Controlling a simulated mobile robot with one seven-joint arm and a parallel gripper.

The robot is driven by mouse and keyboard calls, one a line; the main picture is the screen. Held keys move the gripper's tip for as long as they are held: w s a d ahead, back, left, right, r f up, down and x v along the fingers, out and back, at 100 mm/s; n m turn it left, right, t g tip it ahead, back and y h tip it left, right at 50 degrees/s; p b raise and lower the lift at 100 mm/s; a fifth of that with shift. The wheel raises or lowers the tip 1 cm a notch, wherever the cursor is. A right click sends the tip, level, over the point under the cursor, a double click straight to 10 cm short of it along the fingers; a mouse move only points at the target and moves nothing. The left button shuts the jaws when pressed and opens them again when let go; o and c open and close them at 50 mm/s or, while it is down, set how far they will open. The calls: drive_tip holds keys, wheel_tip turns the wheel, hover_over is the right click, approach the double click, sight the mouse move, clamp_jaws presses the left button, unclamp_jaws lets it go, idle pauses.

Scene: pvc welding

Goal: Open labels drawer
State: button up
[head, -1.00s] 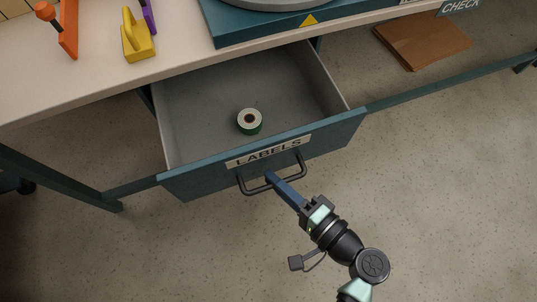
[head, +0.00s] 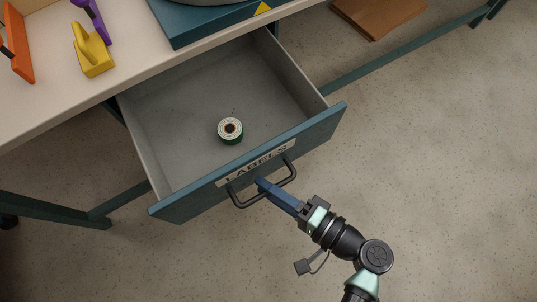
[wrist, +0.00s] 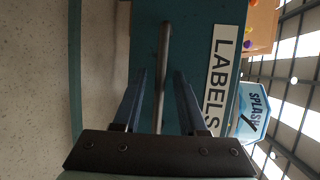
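The labels drawer (head: 180,112) is pulled well out from under the bench in the head view. Its teal front (head: 318,128) carries a white LABELS plate (head: 255,164), also seen in the wrist view (wrist: 220,75). The dark bar handle (head: 240,202) is on that front. My gripper (head: 260,184) is at the handle. In the wrist view its two blue fingers (wrist: 161,75) stand on either side of the handle bar (wrist: 163,50), with gaps visible between fingers and bar. A green-edged label roll (head: 230,130) lies inside the drawer.
A yellow tool (head: 93,52), a purple tool and an orange tool stand on the bench top (head: 50,95). Brown sheets (head: 378,14) lie at upper right. A teal rail (head: 400,60) runs right of the drawer. The floor in front is clear.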

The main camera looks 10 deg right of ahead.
idle(0.6)
drive_tip(key=p+v, duration=0.2)
drive_tip(key=v, duration=1.1)
